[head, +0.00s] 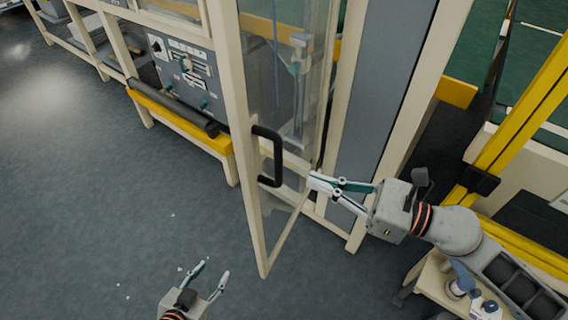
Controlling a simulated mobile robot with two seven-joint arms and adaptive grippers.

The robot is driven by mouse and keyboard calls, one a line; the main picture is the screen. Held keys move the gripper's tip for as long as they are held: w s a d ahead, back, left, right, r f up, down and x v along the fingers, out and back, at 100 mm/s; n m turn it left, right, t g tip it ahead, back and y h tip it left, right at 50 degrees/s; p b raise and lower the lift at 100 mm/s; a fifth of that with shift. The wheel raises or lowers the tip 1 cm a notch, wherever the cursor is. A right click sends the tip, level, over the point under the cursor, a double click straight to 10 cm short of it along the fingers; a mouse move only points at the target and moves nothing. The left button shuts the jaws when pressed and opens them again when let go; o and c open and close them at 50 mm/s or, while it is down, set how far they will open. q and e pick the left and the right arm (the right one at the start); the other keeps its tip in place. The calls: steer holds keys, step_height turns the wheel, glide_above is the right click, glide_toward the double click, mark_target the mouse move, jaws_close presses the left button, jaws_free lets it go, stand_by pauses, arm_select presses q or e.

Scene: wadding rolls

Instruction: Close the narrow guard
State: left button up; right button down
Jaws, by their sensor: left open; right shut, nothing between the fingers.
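The narrow guard (242,130) is a tall cream-framed door with a clear panel and a black handle (276,157). It stands open, swung out from the machine into the aisle at an angle. My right gripper (317,181) is shut and empty, on the right side of the guard, with its fingertips pointing left towards the panel. I cannot tell whether the tips touch it. My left gripper (213,274) is open and empty, low in the view, left of the guard's bottom corner and apart from it.
A grey control panel (181,70) is left of the guard, above a yellow rail (180,122) with a dark roller. A grey cabinet panel (378,90) and yellow posts (525,110) stand to the right. The grey floor at left (80,200) is clear apart from small white scraps.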

mark_target(270, 164)
steer(key=p+x, duration=0.2)
steer(key=x, duration=0.5)
steer(key=shift+w+a, duration=0.15)
steer(key=shift+a, duration=0.2)
steer(key=shift+a, duration=0.1)
